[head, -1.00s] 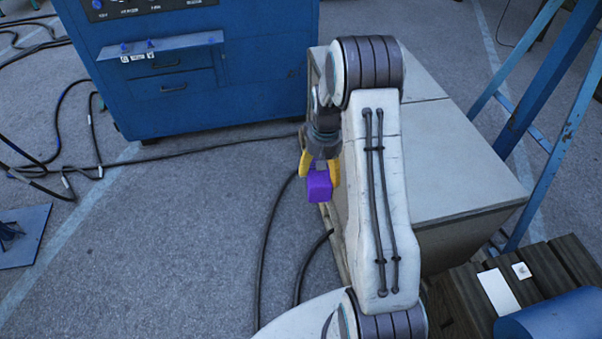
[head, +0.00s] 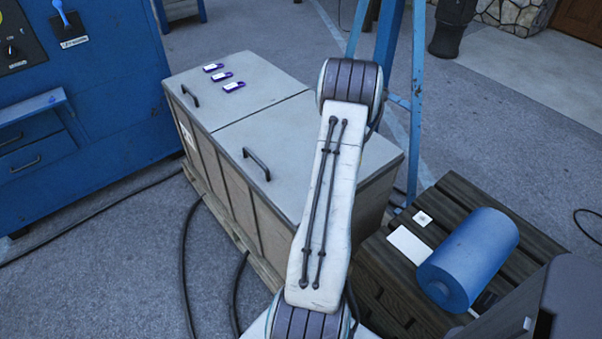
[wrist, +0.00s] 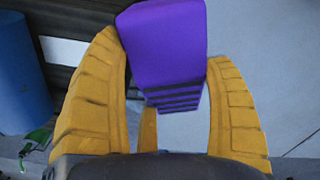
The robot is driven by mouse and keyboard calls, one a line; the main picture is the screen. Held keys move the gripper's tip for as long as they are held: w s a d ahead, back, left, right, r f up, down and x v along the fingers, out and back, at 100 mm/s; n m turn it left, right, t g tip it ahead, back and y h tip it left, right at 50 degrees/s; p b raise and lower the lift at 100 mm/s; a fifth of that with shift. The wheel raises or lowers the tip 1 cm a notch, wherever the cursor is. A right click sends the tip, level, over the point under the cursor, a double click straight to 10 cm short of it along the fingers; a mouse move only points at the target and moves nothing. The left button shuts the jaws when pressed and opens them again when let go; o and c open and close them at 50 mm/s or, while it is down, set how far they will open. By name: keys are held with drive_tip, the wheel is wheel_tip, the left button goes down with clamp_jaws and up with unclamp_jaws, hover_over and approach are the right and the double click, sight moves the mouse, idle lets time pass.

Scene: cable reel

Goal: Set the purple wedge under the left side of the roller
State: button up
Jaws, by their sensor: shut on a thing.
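The purple wedge (wrist: 165,40) is in my gripper (wrist: 166,62), between its yellow fingers, with dark stripes on its near end. My gripper is shut on it and holds it up in the wrist view. In the head view my gripper and the wedge are hidden behind my arm. The roller (head: 470,258) is a blue cylinder lying on a dark slatted wooden surface (head: 385,280) at the right of the head view. The roller also shows at the left edge of the wrist view (wrist: 22,75), apart from the wedge.
A white card (head: 409,245) and a small white square (head: 422,218) lie beside the roller. A pale chest (head: 255,90) with handles and several purple-and-white tags stands left of it. A blue trestle (head: 390,50) rises behind. A blue cabinet (head: 90,110) stands far left.

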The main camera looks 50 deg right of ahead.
drive_tip(key=s+d+m+b, duration=0.1)
drive_tip(key=s+d+m, duration=0.3)
drive_tip(key=s, duration=0.6)
drive_tip(key=s+d+m+b, duration=0.1)
drive_tip(key=s+d+m, duration=0.2)
drive_tip(key=s+m, duration=0.6)
drive_tip(key=shift+s+d+r, duration=0.35)
drive_tip(key=shift+s, duration=0.25)
drive_tip(key=f+m, duration=0.1)
drive_tip(key=s+m+b, duration=0.1)
drive_tip(key=m, duration=0.1)
drive_tip(key=f+m, duration=0.1)
drive_tip(key=m, duration=0.1)
drive_tip(key=shift+s+d+f+b, duration=0.1)
drive_tip(key=shift+s+f+b, duration=0.25)
drive_tip(key=shift+a+f+m+b, duration=0.1)
drive_tip(key=shift+f+m+b, duration=1)
drive_tip(key=shift+f, duration=1.85)
drive_tip(key=shift+a+f+m+b, duration=0.1)
drive_tip(key=shift+f+m+b, duration=0.4)
drive_tip(key=shift+f+b, duration=1.8)
drive_tip(key=shift+a+f+m+b, duration=0.1)
drive_tip(key=shift+f+m+b, duration=0.65)
drive_tip(key=shift+f, duration=2.9)
drive_tip(key=shift+s+a+b, duration=0.25)
drive_tip(key=shift+s+b, duration=0.15)
drive_tip(key=shift+s, duration=0.5)
drive_tip(key=shift+s+a+b, duration=0.2)
drive_tip(key=shift+s+b, duration=0.15)
drive_tip(key=shift+s, duration=0.5)
